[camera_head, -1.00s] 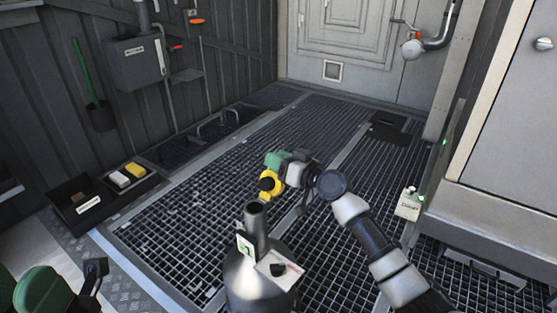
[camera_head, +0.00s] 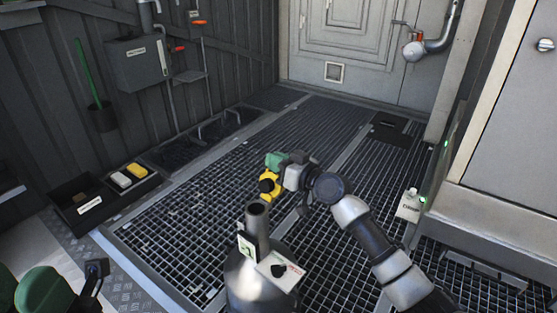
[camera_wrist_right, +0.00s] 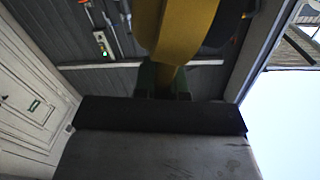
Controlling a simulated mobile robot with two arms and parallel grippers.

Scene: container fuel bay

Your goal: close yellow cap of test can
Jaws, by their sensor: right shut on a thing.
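The grey metal test can (camera_head: 250,285) stands upright at the bottom middle of the head view, its open neck (camera_head: 257,225) pointing up. A white label card hangs on it. The yellow cap (camera_head: 270,194) is just above the neck in the picture; I cannot tell whether they touch. My right gripper (camera_head: 273,170), with green fingers, is shut on the cap. In the right wrist view the cap (camera_wrist_right: 185,35) is large between the green fingers, which are partly hidden. My left gripper (camera_head: 25,288) is cut off at the lower left, so its opening is unclear.
Black trays (camera_head: 82,204) with a yellow and a white block lie on the floor at left. A small white box (camera_head: 408,208) stands at right beside a grey cabinet (camera_head: 505,165). The grating floor (camera_head: 310,120) behind the can is largely clear.

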